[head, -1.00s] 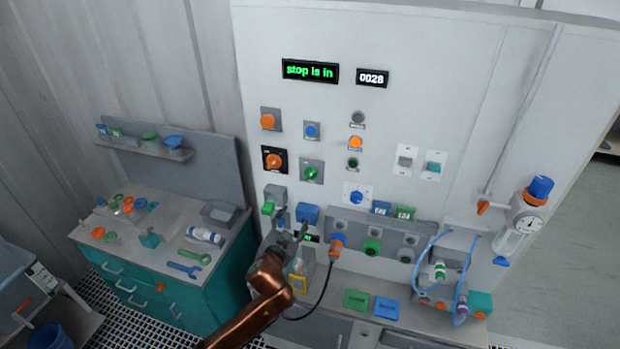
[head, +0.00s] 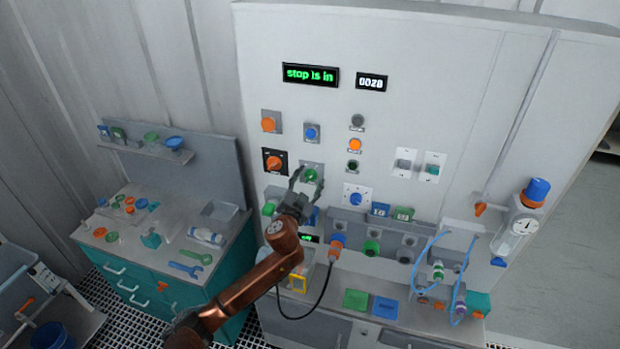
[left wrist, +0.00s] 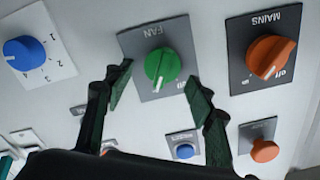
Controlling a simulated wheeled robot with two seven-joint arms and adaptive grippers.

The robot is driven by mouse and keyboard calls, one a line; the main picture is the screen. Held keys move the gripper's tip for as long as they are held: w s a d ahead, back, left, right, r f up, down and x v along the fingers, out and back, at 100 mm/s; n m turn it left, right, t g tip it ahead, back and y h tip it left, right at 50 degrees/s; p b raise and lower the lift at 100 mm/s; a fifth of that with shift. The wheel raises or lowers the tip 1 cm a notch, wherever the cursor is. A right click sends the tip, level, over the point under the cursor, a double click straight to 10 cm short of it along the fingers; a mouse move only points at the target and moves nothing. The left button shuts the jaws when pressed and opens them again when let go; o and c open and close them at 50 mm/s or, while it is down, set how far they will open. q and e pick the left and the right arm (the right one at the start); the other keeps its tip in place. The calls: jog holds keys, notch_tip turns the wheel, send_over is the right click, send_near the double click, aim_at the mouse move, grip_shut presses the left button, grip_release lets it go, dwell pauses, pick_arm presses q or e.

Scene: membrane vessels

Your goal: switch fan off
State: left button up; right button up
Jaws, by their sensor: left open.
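The fan switch is a green rotary knob (left wrist: 162,66) on a grey plate labelled FAN (left wrist: 160,38) in the left wrist view. In the head view the green knob (head: 310,175) shows on the white panel, just beyond my left gripper (head: 303,180). In the left wrist view my left gripper (left wrist: 158,90) is open, with one finger on each side of the knob. A gap shows between each finger and the knob. I cannot tell how far the fingertips are from the panel. My right gripper is in neither view.
An orange MAINS knob (left wrist: 270,57) is close beside the fan plate, and a blue numbered knob (left wrist: 25,52) is on its other side. A display (head: 310,75) reads "stop is in". A black cable (head: 322,295) hangs below. A teal bench (head: 215,285) stands at left.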

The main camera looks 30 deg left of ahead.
pick_arm(q)
jog(key=shift+w, duration=0.1)
jog(key=shift+c, duration=0.6)
jog(key=c, duration=1)
jog(key=n, duration=0.2)
jog(key=shift+a+n, duration=0.1)
jog(key=shift+n, duration=0.3)
jog(key=n, duration=0.2)
jog(key=shift+a+n, duration=0.1)
jog(key=shift+n, duration=0.2)
jog(key=n+p, duration=0.1)
jog(key=n, duration=0.1)
jog(key=shift+a+n, duration=0.15)
jog(key=shift+n, duration=0.25)
jog(key=shift+a+n+p, duration=0.15)
jog(key=shift+n+p, duration=0.65)
jog(key=shift+n, duration=1)
